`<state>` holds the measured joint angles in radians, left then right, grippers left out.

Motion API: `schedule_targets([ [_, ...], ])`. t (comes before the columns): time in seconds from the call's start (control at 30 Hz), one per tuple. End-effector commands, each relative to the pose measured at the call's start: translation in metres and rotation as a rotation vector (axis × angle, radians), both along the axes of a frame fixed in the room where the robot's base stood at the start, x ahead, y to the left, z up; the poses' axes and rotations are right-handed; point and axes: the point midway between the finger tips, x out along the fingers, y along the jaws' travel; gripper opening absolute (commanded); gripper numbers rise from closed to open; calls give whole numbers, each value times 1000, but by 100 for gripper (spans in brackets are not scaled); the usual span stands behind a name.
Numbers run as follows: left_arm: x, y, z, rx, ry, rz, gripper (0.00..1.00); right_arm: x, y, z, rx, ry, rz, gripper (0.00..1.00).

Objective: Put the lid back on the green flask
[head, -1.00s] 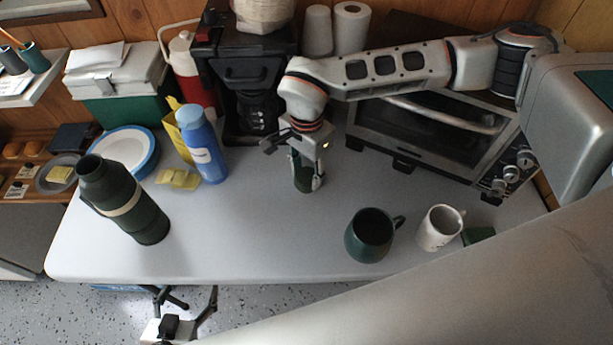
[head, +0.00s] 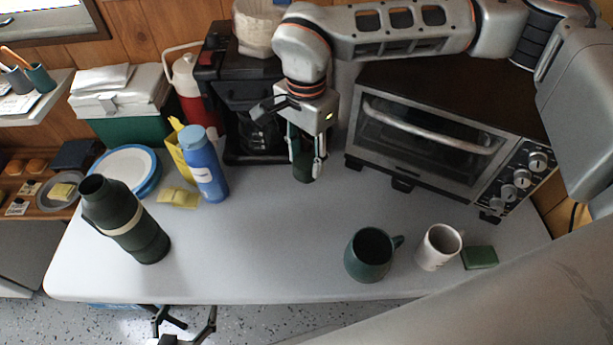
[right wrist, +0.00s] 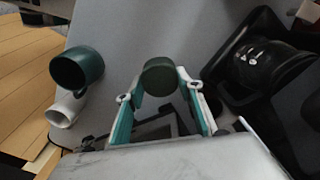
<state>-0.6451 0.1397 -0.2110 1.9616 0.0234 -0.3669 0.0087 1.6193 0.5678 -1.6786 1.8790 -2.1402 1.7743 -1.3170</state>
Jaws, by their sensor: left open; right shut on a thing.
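The green flask (head: 143,238) stands uncapped on the left of the table, dark green with a pale band and an open mouth facing up. My right gripper (head: 306,170) is shut on a dark green lid (head: 303,168) in front of the coffee maker. The right wrist view shows the lid (right wrist: 160,77) between the fingertips, and it appears held just above the table. My left gripper (head: 186,320) is open and empty below the table's front edge, partly cut off by the frame.
A green mug (head: 369,257), white mug (head: 438,248) and green block (head: 480,258) are at right. The coffee maker (head: 240,85) and toaster oven (head: 425,140) stand behind. The table's middle front (head: 260,250) is clear.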

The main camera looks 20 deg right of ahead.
Motion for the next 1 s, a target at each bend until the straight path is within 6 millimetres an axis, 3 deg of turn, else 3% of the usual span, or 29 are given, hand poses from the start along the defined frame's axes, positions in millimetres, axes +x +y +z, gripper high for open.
schedule_targets([
  [0.03, -1, 0, 0, -1, 2, 0, 74, 2, 0, 16, 0, -7, 0, 18],
  [0.2, -3, -1, -1, -1, 7, -1, 74, 1, 0, 50, 0, -4, 0, 18],
  [0.4, -2, -1, 0, -2, 5, -1, 74, 1, 0, 71, 0, -1, 1, 18],
  [1.0, -1, -1, 4, -2, -1, -1, 75, 0, 0, 76, 0, 0, 0, 18],
])
